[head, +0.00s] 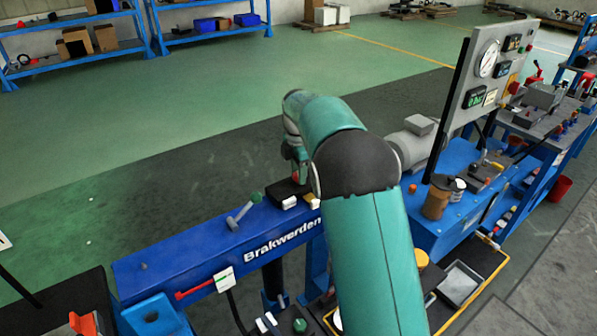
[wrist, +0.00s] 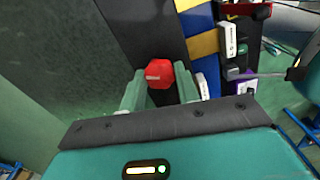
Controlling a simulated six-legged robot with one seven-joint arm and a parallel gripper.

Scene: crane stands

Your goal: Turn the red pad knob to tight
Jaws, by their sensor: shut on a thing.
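The red pad knob (wrist: 158,74) shows in the wrist view between the two green fingers of my gripper (wrist: 160,88). A small pale label is on its face. My gripper is shut on the knob, with one finger on each side. In the head view my teal arm reaches over the blue beam (head: 190,248), and its links hide the knob and most of the gripper. A dark block (head: 288,192) with white pieces sits on the beam beside the arm. I cannot read any tight mark for the knob.
A gauge panel (head: 487,75), a grey motor (head: 410,145) and a brown jar (head: 437,197) are to the right. Open green floor (head: 200,110) lies behind the beam.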

